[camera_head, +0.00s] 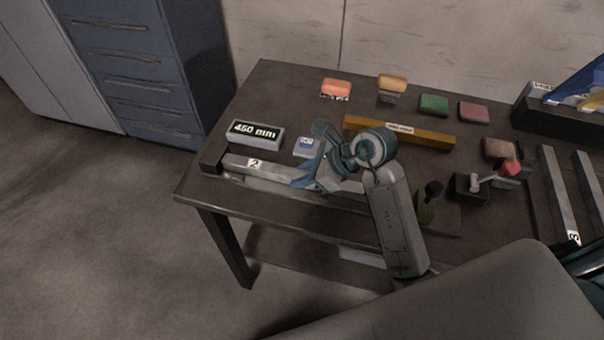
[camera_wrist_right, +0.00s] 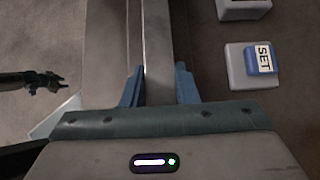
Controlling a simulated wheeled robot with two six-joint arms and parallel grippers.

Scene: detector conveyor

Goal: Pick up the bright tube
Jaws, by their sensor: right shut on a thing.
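A bright grey square tube (camera_head: 250,166) with a "2" label lies along the front left edge of the table. In the right wrist view the tube (camera_wrist_right: 157,45) runs straight between the blue fingers. My right gripper (camera_head: 312,176) is shut on the tube, with a finger on each side of it. My arm hides part of the tube's right portion. I cannot tell whether the tube is lifted. A dark gripper, apparently my left (camera_wrist_right: 48,80), shows small at the left of the right wrist view, away from the tube; its jaw opening is unclear.
A yellow bar (camera_head: 430,136) lies behind my arm. A red-knobbed lever (camera_head: 508,167), a dark green bottle (camera_head: 427,205) and more grey bars (camera_head: 561,195) are to the right.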

